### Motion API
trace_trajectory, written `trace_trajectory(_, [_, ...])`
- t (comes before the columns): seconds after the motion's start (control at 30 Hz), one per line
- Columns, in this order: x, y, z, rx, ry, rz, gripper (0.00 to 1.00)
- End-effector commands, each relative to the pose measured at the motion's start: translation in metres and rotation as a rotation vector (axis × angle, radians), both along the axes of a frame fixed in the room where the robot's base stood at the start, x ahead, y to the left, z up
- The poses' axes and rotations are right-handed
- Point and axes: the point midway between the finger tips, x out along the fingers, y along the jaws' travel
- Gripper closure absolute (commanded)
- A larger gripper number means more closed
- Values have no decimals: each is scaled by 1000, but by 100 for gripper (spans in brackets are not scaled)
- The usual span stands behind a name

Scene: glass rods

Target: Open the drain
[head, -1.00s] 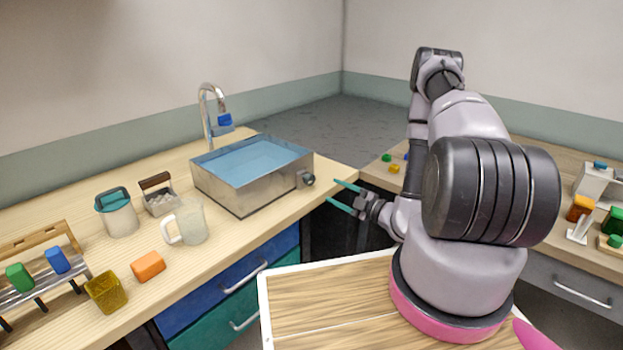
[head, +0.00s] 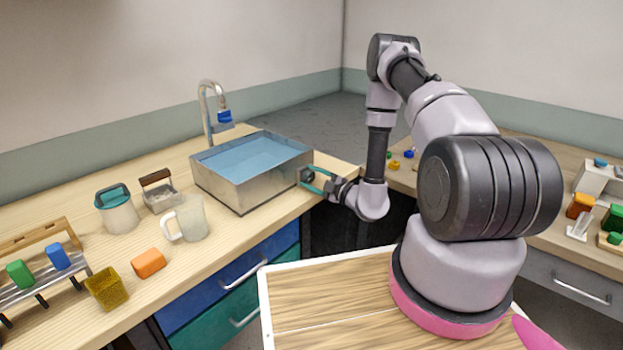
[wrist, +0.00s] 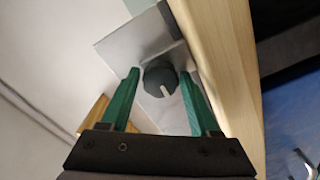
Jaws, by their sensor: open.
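The metal basin (head: 232,187) stands on the left counter and is filled with blue water (head: 250,157). A dark round drain knob (head: 306,175) sits on its right side. In the wrist view the knob (wrist: 160,78) shows a pale pointer mark and a grey plate behind it. My gripper (head: 316,180) is open, its green fingers on either side of the knob. In the wrist view the fingers (wrist: 158,88) flank the knob, with gaps visible; I cannot tell whether either touches it.
A faucet (head: 207,120) with a blue handle rises behind the basin. The counter's edge lies just below the knob.

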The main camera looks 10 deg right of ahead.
Motion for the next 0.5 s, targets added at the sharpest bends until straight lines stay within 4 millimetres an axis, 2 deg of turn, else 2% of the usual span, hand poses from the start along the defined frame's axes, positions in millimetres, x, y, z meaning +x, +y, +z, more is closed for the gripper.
trace_trajectory(0.07, [0, 0, 0, 0, 0, 0, 38])
trace_trajectory(0.17, [0, 0, 0, 0, 0, 0, 72])
trace_trajectory(0.23, [0, 0, 0, 0, 0, 0, 99])
trace_trajectory(0.5, [0, 0, 0, -18, -13, 0, 100])
